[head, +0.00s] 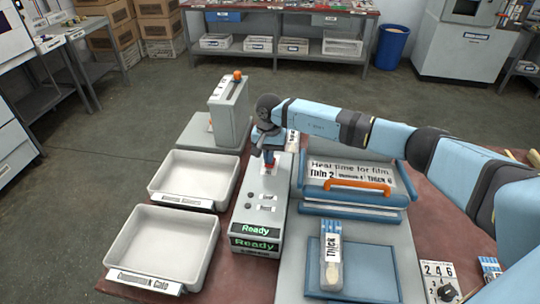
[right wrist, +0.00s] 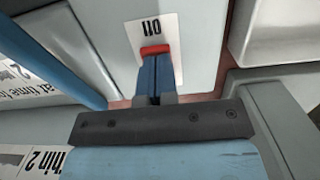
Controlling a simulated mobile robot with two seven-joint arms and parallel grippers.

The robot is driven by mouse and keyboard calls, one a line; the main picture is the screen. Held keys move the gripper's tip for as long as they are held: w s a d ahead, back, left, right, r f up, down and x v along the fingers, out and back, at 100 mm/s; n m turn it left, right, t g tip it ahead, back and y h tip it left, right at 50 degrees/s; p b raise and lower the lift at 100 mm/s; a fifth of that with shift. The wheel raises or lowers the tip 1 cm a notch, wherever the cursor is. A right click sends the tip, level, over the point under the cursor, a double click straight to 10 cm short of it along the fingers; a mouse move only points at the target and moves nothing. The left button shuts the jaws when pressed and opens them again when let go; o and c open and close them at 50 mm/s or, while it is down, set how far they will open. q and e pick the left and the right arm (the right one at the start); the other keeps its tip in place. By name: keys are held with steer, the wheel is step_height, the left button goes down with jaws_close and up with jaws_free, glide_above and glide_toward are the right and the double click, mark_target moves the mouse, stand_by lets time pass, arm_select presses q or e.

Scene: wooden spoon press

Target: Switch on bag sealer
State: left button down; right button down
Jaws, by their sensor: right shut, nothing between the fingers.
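The bag sealer (head: 352,226) is a grey unit with blue bars and an orange handle (head: 358,186); its card gives film heat times. A dial (head: 446,293) with a 2, 4, 6 scale is at the lower right. A narrow grey box (head: 262,205) with two lit green "Ready" displays (head: 256,229) stands to its left. My right gripper (head: 268,158) points down at that box's far end, shut and empty. In the right wrist view its blue fingertips (right wrist: 157,60) are at a red switch-like part (right wrist: 154,50) beside a white label; contact is unclear. My left gripper is out of view.
Two white trays (head: 180,208) (head: 123,246) lie to the left. A grey upright device with an orange knob (head: 237,76) stands behind them. A clear pouch marked THICK (head: 331,262) lies on a blue pad. My right arm spans the right side.

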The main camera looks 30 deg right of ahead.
step_height(320, 180, up, 13)
steer(key=w+d+b, duration=0.1)
steer(key=shift+w+d+r, duration=0.15)
steer(key=shift+w+d, duration=0.1)
steer(key=shift+d, duration=0.05)
stand_by(0.4)
